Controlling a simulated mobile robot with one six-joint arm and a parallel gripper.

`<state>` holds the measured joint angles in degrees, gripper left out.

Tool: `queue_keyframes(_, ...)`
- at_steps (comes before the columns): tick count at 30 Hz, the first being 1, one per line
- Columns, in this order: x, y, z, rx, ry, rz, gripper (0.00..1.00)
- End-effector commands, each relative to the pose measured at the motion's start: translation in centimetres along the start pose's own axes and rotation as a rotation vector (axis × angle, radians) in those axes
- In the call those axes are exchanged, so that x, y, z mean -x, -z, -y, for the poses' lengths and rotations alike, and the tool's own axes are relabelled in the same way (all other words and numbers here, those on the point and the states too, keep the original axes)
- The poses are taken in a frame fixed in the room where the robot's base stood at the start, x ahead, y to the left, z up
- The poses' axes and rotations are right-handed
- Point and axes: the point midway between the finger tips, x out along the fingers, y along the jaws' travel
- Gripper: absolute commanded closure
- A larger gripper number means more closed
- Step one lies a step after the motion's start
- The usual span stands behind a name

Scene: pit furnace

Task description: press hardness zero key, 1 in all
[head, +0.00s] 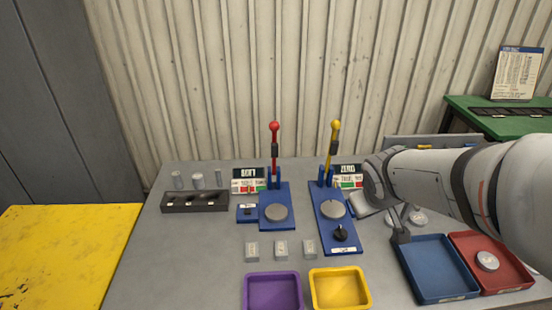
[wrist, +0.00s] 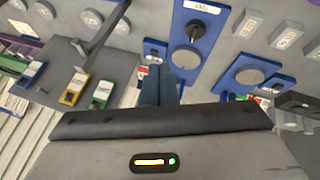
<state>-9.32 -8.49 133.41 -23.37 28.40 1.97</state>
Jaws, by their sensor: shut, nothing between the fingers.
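Two blue testers stand on the grey bench. In the head view, the right one (head: 333,222) has a yellow-knobbed lever (head: 335,140), a round plate and a black knob; it also shows in the wrist view (wrist: 195,40). Beside it is a panel reading "ZERO" (head: 348,170) with small coloured keys (head: 347,184) below, partly beside my arm's end. I cannot tell which key is the zero key. My gripper (wrist: 158,72) is shut and empty, pointing toward the right tester's edge in the wrist view. Its fingertips are hidden in the head view, and contact cannot be told.
The left tester (head: 262,205) has a red-knobbed lever (head: 274,145). A dark block rack (head: 195,202) is at left. Grey blocks (head: 281,250), a purple tray (head: 272,292) and a yellow tray (head: 340,288) are in front. Blue (head: 437,268) and red (head: 515,278) trays lie right.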

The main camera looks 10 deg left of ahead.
Motion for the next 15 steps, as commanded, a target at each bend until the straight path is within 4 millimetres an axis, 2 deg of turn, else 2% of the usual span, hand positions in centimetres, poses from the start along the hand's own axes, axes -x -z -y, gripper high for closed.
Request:
queue_keyframes(1,-0.5,3.6,0.5,0.1,-0.002,-0.053,1.0)
queue_keyframes(3,-1.8,8.1,2.0,0.239,0.001,-0.144,1.0)
queue_keyframes(5,-2.9,11.5,4.1,0.359,0.02,-0.222,1.0)
queue_keyframes(7,-4.0,15.2,7.3,0.496,0.057,-0.314,1.0)
queue_keyframes(10,-5.3,18.8,12.7,0.68,0.135,-0.434,1.0)
queue_keyframes(12,-6.1,20.3,16.4,0.79,0.197,-0.505,1.0)
queue_keyframes(15,-6.8,21.2,21.0,0.912,0.282,-0.583,1.0)
